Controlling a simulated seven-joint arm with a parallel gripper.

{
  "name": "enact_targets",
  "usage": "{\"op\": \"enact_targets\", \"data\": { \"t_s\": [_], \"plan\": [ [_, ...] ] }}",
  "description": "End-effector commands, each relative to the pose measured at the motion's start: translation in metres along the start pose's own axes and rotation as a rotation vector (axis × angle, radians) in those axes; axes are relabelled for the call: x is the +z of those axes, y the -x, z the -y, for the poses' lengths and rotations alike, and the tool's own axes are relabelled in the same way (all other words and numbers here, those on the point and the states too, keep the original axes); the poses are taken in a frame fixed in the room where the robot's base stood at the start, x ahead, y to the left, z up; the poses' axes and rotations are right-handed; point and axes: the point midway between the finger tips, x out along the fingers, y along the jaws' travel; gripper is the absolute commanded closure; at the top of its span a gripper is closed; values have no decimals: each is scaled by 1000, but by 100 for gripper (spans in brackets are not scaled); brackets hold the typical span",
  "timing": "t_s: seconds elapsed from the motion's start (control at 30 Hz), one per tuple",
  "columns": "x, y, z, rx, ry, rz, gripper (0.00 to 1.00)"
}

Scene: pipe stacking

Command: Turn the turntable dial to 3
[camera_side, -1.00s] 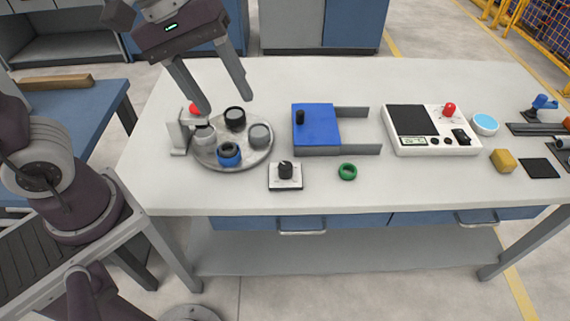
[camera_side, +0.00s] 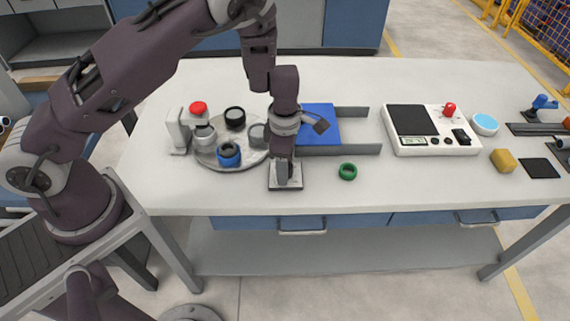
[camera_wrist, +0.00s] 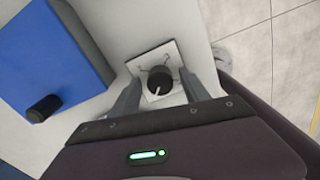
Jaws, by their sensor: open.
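The dial is a black knob (camera_wrist: 159,81) with a white pointer line on a small white square base (camera_wrist: 150,62). In the side view the base (camera_side: 285,184) shows at the front of the table, and my arm hides most of the knob. My gripper (camera_wrist: 158,92) is open, pointing down, with one finger on each side of the knob. I cannot tell whether the fingers touch it. The dial's numbers are too small to read. The round grey turntable (camera_side: 206,160) stands left of the dial, carrying a blue ring (camera_side: 228,156) and several cups.
A blue sliding box (camera_side: 318,118) with grey rails is behind and right of the dial. A green ring (camera_side: 347,171) lies just right of it. A red-topped post (camera_side: 198,108) stands by the turntable. A white scale-like device (camera_side: 430,130) is further right.

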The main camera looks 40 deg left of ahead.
Motion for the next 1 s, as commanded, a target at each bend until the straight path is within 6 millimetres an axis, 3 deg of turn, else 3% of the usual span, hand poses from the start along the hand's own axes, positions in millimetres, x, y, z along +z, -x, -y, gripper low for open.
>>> {"op": "enact_targets", "data": {
  "t_s": [0.2, 0.5, 0.77, 1.0],
  "plan": [
    [0, -1, 0, 0, -1, 0, 46],
    [0, -1, 0, -1, -1, 0, 100],
    [0, 0, 0, -1, -24, 1, 100],
    [0, 0, 0, -1, -148, 2, 100]
  ]
}}
